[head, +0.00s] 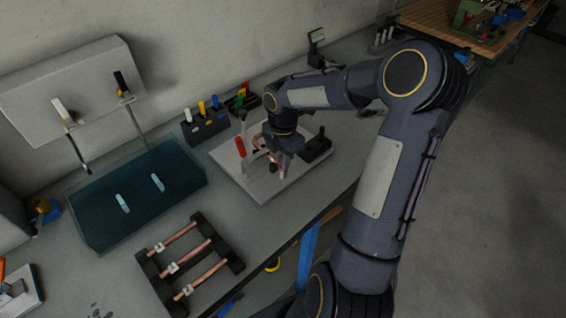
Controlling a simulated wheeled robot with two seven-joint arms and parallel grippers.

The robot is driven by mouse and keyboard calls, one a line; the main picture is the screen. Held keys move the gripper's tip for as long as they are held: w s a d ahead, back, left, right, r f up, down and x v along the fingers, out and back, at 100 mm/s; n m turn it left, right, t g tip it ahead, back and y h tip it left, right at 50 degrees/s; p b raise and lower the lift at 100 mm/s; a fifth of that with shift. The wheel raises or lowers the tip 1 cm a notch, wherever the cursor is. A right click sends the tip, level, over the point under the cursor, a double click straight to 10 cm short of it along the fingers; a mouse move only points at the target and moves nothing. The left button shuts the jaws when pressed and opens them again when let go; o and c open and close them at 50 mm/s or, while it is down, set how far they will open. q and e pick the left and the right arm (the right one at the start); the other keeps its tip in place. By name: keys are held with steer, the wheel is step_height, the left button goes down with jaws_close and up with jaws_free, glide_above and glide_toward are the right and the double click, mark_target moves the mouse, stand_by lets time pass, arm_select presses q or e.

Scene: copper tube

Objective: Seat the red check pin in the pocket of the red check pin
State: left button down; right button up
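A red-topped upright piece (240,147) stands on the pale fixture plate (262,190); I cannot tell whether it is the check pin or a clamp handle. My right gripper (278,168) points down over the plate, just right of this red piece. Copper-coloured and pale parts show beside its fingers, but they are too small to tell whether it holds anything. A black holder (208,130) with white, yellow and blue tops stands behind the plate to the left. The pocket of the red check pin cannot be made out. My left gripper is out of view.
A black rack (190,262) with copper tubes lies at the front left. A dark teal tray (100,215) with two pale pieces lies behind it. A small holder (238,101) with coloured parts stands behind the plate. A black block (318,147) sits right of my gripper.

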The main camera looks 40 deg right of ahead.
jaws_close()
